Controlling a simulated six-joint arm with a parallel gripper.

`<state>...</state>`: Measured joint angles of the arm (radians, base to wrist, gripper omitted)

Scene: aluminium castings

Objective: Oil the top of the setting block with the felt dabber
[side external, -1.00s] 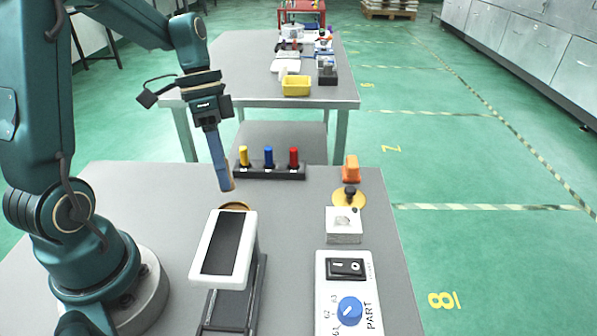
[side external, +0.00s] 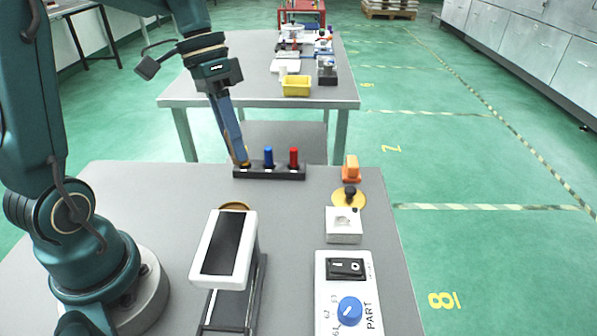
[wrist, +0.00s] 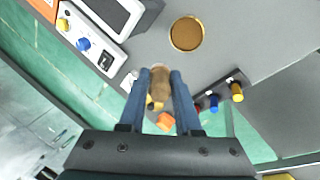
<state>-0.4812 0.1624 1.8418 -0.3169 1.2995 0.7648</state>
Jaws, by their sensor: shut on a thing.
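The felt dabber, a tan-brown stub, is held between my gripper's two blue fingers in the wrist view (wrist: 160,78). My gripper (side external: 238,150) is shut on it, and its tip hangs just in front of the yellow peg in the side view. The setting block appears to be the pale square block (side external: 343,226) at the right of the table, well to the right of my gripper. In the wrist view a finger hides much of that block. A round dish with brown contents (wrist: 186,33) lies on the table; in the side view the screen partly hides it.
A black rack (side external: 270,173) holds yellow, blue and red pegs close beside my gripper. A tilted white-framed screen (side external: 245,250) stands in front. A switch panel (side external: 362,310) is at front right. An orange block (side external: 351,168) stands behind a yellow disc (side external: 342,200).

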